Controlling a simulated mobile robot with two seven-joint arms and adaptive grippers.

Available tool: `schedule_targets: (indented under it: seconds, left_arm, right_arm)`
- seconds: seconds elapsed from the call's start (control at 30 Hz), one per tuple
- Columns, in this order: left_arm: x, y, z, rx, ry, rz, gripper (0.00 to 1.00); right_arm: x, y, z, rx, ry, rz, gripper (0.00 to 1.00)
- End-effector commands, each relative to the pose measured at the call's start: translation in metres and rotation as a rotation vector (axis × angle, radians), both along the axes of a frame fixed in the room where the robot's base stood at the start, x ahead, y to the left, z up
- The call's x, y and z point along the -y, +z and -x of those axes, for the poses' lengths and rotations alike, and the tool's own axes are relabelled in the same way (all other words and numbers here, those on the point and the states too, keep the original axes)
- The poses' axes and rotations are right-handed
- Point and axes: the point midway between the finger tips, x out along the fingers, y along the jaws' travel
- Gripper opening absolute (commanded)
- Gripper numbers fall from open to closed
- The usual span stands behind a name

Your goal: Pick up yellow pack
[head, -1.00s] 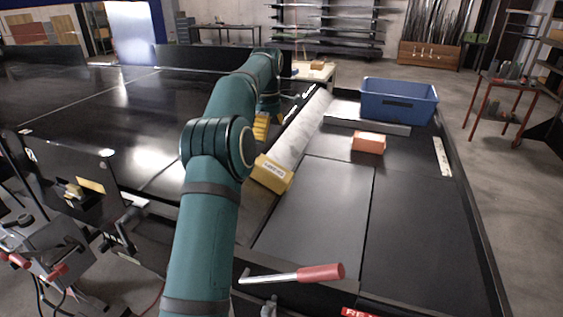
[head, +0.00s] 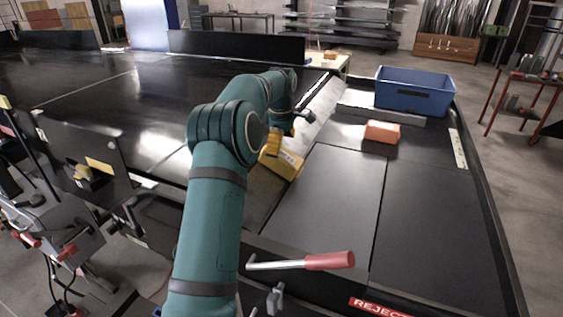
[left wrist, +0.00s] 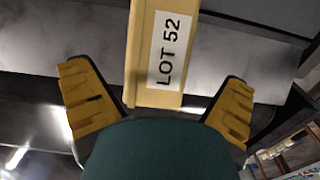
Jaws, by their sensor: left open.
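The yellow pack (head: 287,165) lies on the conveyor surface at the foot of the pale slanted strip, partly hidden behind my left arm in the head view. In the left wrist view the yellow pack (left wrist: 140,60) shows a white label reading "LOT 52". My left gripper (head: 276,140) is just above and beside the pack. In the left wrist view my left gripper (left wrist: 158,100) is open, with one yellow finger on each side of the pack's near end. Neither finger visibly touches the pack. My right gripper is not in view.
An orange box (head: 382,132) lies to the right of the pack. A blue bin (head: 414,92) stands farther back.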

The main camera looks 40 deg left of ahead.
Motion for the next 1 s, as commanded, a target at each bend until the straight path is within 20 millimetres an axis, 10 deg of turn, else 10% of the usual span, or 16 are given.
schedule_targets:
  seconds: [0.5, 0.7, 1.0]
  left_arm:
    - [0.0, -0.034, -0.001, -0.001, 0.0, 0.001, 1.0]
    - [0.0, -0.034, -0.001, -0.001, -0.001, 0.001, 0.33]
    - [-0.001, -0.033, -0.001, 0.002, 0.0, 0.0, 0.29]
  right_arm:
    - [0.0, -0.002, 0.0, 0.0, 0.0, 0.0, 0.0]
    - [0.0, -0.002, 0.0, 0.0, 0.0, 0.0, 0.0]
    - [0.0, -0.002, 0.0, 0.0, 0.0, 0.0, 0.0]
